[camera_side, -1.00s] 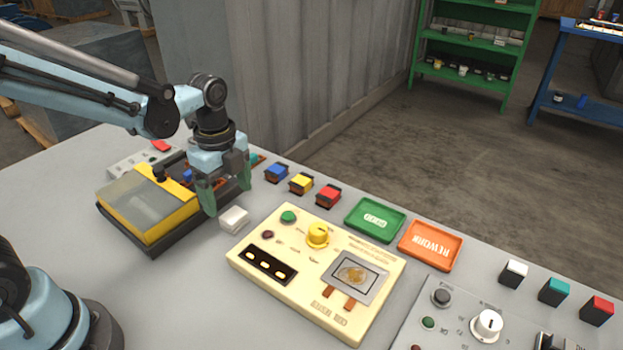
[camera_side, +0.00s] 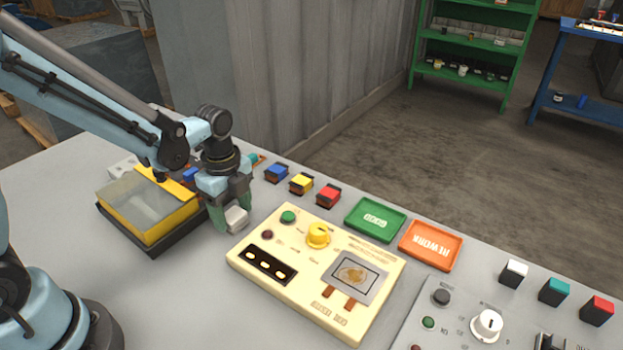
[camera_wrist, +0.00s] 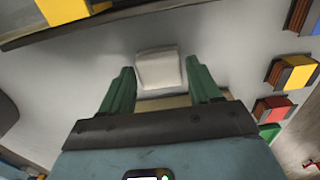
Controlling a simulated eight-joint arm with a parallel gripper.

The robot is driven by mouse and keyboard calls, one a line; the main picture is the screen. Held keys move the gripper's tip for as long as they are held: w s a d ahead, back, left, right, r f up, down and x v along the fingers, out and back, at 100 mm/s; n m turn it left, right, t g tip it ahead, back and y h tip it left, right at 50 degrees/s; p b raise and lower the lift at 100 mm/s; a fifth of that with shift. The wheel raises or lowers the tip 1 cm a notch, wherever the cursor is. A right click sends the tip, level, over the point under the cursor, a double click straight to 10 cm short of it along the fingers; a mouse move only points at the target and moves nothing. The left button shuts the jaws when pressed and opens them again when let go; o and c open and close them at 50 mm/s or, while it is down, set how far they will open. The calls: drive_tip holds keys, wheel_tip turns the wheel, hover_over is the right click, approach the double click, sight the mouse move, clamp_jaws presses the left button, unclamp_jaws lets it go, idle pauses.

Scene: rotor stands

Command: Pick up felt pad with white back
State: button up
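The felt pad with the white back (camera_side: 236,217) is a small pale block on the grey bench, left of the cream tester. In the wrist view the pad (camera_wrist: 160,68) lies white side up between the fingertips. My gripper (camera_side: 232,212) is down at the pad, with a green finger on either side of it. In the wrist view my gripper (camera_wrist: 160,80) is open, with narrow gaps between the fingers and the pad's edges. In the side view the near finger hides part of the pad.
The cream tester (camera_side: 318,270) is close to the right of my gripper. A yellow box with a clear lid (camera_side: 150,210) stands close to the left. Blue (camera_side: 277,172), yellow (camera_side: 301,182) and red (camera_side: 328,194) blocks, a green tray (camera_side: 375,220) and an orange tray (camera_side: 431,246) lie beyond.

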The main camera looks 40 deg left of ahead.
sight(233, 214)
drive_tip(key=c, duration=0.7)
drive_tip(key=shift+o, duration=0.2)
drive_tip(key=shift+r, duration=0.15)
drive_tip(key=shift+r, duration=0.55)
wheel_tip(233, 214, up, 2)
drive_tip(key=shift+r, duration=0.25)
drive_tip(key=s+d+r, duration=0.6)
drive_tip(key=d+r, duration=0.1)
drive_tip(key=d, duration=0.3)
